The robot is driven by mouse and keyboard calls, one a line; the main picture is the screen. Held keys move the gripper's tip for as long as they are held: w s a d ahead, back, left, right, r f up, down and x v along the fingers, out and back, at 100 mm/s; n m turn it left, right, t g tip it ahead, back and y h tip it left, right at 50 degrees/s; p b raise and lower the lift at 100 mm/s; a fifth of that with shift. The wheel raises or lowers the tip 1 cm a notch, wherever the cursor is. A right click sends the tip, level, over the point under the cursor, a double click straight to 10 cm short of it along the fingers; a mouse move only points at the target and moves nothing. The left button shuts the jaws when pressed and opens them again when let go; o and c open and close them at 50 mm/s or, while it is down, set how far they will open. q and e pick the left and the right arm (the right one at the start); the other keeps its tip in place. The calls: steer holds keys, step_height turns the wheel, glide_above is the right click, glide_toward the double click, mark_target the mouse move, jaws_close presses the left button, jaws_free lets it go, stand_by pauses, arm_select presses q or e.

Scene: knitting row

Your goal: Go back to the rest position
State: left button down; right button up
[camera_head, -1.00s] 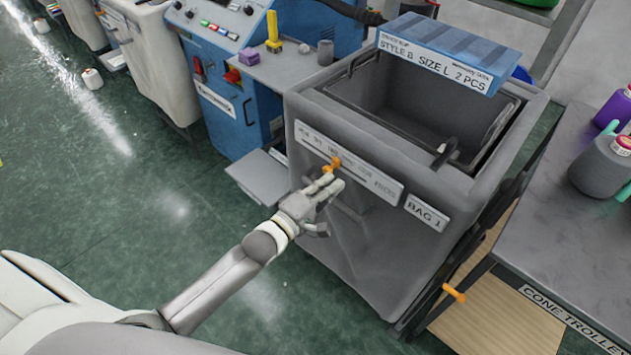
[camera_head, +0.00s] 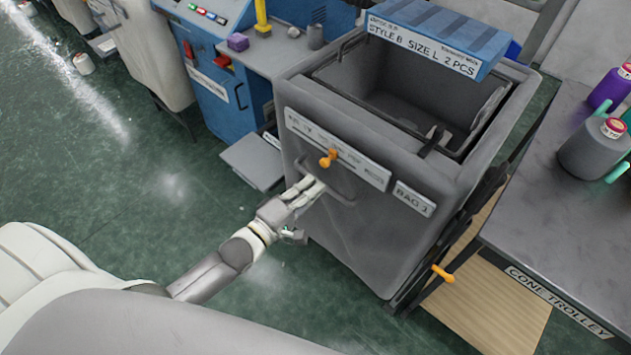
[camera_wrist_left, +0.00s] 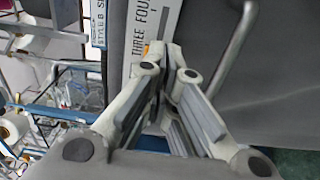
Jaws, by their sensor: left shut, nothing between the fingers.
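My left gripper (camera_head: 314,187) is shut and empty in the head view, in front of the grey bin marked BAG 1 (camera_head: 365,240). It is just below the orange knob (camera_head: 328,158) on the bin's label strip and beside the bin's front handle. I cannot tell whether it touches the bin. In the left wrist view its shut fingers (camera_wrist_left: 165,50) point at the label strip (camera_wrist_left: 148,28), with the grey handle bar (camera_wrist_left: 235,50) at their right. My right gripper is not in either view.
A cone trolley (camera_head: 520,225) with bottle-like cones stands close on the right. A blue machine (camera_head: 215,100) with a grey shelf stands behind left. A blue-topped box (camera_head: 440,35) lies across the bin's back rim. Green floor (camera_head: 120,185) is clear at left.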

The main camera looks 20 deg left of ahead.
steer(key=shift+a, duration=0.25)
arm_select(q)
steer(key=s+a+f+m+g+y, duration=0.25)
steer(key=s+f+g, duration=0.2)
steer(key=f, duration=0.95)
steer(key=s+a+f+m+g+y, duration=0.2)
steer(key=s+a+f+m+g, duration=0.3)
steer(key=f, duration=0.9)
steer(key=s+d+f+m+g, duration=0.1)
steer(key=s+f, duration=0.4)
steer(key=s, duration=0.5)
steer(key=s+d+f+m+g+y, duration=0.1)
steer(key=s+f+m+g, duration=0.2)
steer(key=s, duration=0.7)
steer(key=s+d+f+m+g, duration=0.1)
steer(key=s+f+m+g, duration=0.1)
steer(key=s+f+m, duration=0.3)
steer(key=s+f, duration=0.4)
steer(key=s, duration=0.1)
steer(key=shift+s+y, duration=0.3)
steer(key=shift+y, duration=0.05)
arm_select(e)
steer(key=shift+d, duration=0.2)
arm_select(q)
steer(key=shift+w+f+g, duration=0.1)
steer(key=shift+g, duration=0.15)
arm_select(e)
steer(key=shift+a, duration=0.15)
